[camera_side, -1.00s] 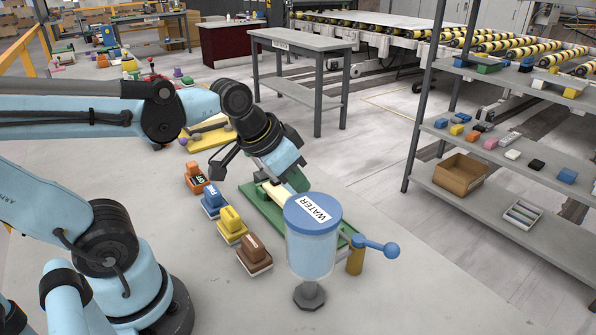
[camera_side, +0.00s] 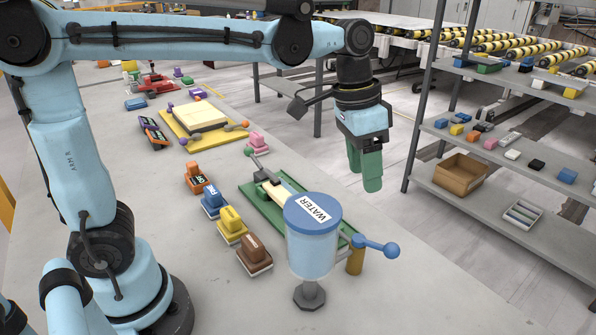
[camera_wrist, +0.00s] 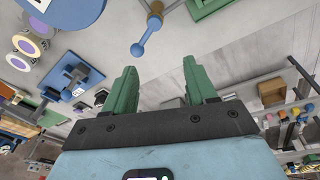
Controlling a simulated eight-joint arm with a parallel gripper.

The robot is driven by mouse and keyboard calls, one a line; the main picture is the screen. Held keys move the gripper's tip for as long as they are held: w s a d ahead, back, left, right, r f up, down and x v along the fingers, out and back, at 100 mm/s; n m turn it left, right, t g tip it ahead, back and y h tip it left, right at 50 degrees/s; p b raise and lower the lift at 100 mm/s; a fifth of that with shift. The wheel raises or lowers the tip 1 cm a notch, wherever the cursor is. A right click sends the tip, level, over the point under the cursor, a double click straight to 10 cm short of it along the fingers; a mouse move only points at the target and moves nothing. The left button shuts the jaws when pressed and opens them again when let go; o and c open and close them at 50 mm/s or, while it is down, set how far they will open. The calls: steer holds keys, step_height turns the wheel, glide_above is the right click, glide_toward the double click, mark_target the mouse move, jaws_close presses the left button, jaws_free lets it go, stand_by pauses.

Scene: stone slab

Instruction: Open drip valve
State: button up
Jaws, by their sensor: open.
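The water tank (camera_side: 311,250), a clear cylinder with a blue lid labelled WATER, stands on a dark foot on the stone slab. Its drip valve is a blue lever with a ball end (camera_side: 391,250) beside a brass-coloured post (camera_side: 355,262), pointing right in the side view. In the wrist view the blue ball lever (camera_wrist: 137,49) shows ahead of the fingers, with the blue lid (camera_wrist: 62,12) at upper left. My gripper (camera_side: 368,188) hangs pointing down, up and behind the lever in the side view. Its green fingers (camera_wrist: 160,80) are apart and empty, not touching the valve.
A green tray (camera_side: 262,212) with a pale bar lies behind the tank. Brown (camera_side: 254,254), yellow (camera_side: 231,226), blue and orange blocks line its left. A yellow board (camera_side: 205,122) lies farther back. A shelf (camera_side: 500,170) stands right, beyond the slab.

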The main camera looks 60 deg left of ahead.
mark_target(393, 244)
steer(key=w+d+m+g, duration=0.3)
steer(key=d, duration=0.3)
steer(key=f, duration=0.4)
steer(key=s+d+f, duration=0.1)
steer(key=f, duration=0.7)
steer(key=shift+s+d+f, duration=0.1)
steer(key=shift+s+d, duration=0.05)
steer(key=shift+c, duration=0.2)
jaws_close()
